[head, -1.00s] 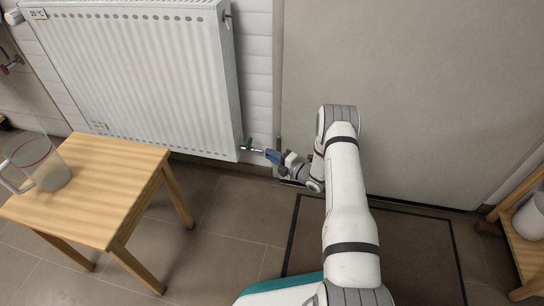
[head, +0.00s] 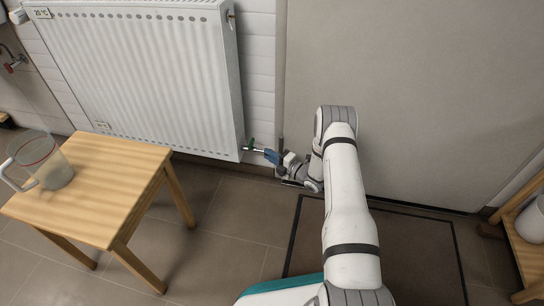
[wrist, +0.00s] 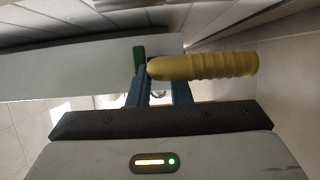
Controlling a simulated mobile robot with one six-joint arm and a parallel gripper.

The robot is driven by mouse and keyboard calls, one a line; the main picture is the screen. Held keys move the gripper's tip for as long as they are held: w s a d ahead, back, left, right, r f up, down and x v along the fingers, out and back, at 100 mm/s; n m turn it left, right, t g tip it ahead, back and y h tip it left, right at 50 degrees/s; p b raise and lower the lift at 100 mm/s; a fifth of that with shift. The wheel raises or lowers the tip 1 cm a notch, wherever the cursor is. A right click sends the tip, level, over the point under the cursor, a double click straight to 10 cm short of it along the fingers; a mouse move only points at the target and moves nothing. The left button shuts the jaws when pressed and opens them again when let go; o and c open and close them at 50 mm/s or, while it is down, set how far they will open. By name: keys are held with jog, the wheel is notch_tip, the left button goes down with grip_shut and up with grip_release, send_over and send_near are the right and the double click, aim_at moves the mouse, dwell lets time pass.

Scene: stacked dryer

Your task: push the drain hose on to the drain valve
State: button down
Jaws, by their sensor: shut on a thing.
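The drain valve (head: 257,149) sits at the lower right corner of the radiator, with a small green lever. The lever also shows in the wrist view (wrist: 139,57), just beyond my fingers. A yellow ribbed hose end, which I take for the drain hose (wrist: 205,66), lies across my fingertips in the wrist view and runs to the right. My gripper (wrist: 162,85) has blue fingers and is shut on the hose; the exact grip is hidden. In the head view my gripper (head: 271,156) is close to the right of the valve. I cannot tell whether hose and valve touch.
The white radiator (head: 140,75) hangs on the tiled wall above and left of my gripper. A wooden table (head: 110,180) with a clear jug (head: 50,170) stands at the left. A dark mat (head: 410,250) lies on the floor. A wooden shelf (head: 522,250) is at the right edge.

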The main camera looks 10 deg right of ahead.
jog(key=shift+w+a, duration=0.25)
jog(key=shift+a, duration=0.3)
jog(key=shift+w+a, duration=0.2)
jog(key=shift+a, duration=0.35)
jog(key=c, duration=1.3)
grip_release()
jog(key=shift+o, duration=0.2)
jog(key=shift+s+d, duration=0.1)
jog(key=shift+d, duration=0.05)
jog(key=p+v, duration=0.3)
jog(key=v, duration=0.4)
jog(key=shift+s+d, duration=0.2)
jog(key=shift+s, duration=0.1)
